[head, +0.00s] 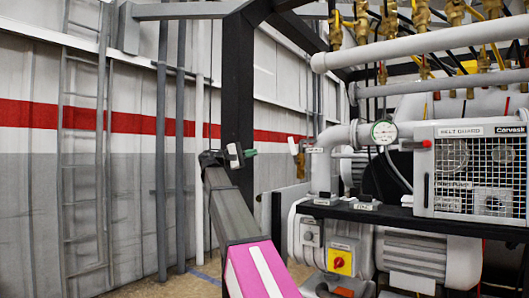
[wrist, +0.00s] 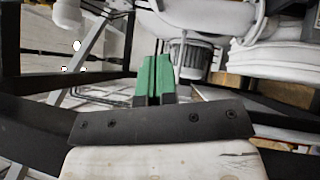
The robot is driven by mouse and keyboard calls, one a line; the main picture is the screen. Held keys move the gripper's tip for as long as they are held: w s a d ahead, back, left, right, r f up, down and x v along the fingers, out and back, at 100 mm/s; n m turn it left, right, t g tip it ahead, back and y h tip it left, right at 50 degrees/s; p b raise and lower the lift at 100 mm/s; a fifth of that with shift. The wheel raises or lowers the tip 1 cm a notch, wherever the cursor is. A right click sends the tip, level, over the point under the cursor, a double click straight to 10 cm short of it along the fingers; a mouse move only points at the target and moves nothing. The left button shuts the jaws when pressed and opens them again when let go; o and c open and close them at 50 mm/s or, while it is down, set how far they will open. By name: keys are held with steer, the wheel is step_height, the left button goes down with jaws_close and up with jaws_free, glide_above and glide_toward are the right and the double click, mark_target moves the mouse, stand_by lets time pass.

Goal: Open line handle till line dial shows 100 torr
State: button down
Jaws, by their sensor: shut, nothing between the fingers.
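My gripper (head: 250,153) is at the end of my raised arm, left of the pump piping in the head view. Its green fingers (wrist: 154,78) are together and empty in the wrist view. A round white dial (head: 384,132) is on the pipework right of the gripper; its needle is too small to read. A black lever with a red end (head: 427,143) is right of the dial. I cannot tell which of these is the line handle.
A grey pipe elbow (head: 334,138) runs down beside the dial. A belt guard cage (head: 468,170) stands at right, with a motor carrying a yellow switch plate (head: 341,261) below. Brass valves (head: 424,14) line the top. A black post (head: 237,80) stands behind my arm.

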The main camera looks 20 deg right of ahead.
glide_toward(290, 142)
steer(key=w+d, duration=0.4)
steer(key=d, duration=0.1)
steer(key=s+d, duration=0.2)
steer(key=s, duration=0.1)
steer(key=shift+s+d+r, duration=0.1)
steer(key=shift+r, duration=0.1)
steer(key=shift+s+d+r+m+y, duration=0.65)
steer(key=shift+s+m+y, duration=0.15)
steer(key=shift+s+m, duration=0.1)
steer(key=shift+w, duration=0.1)
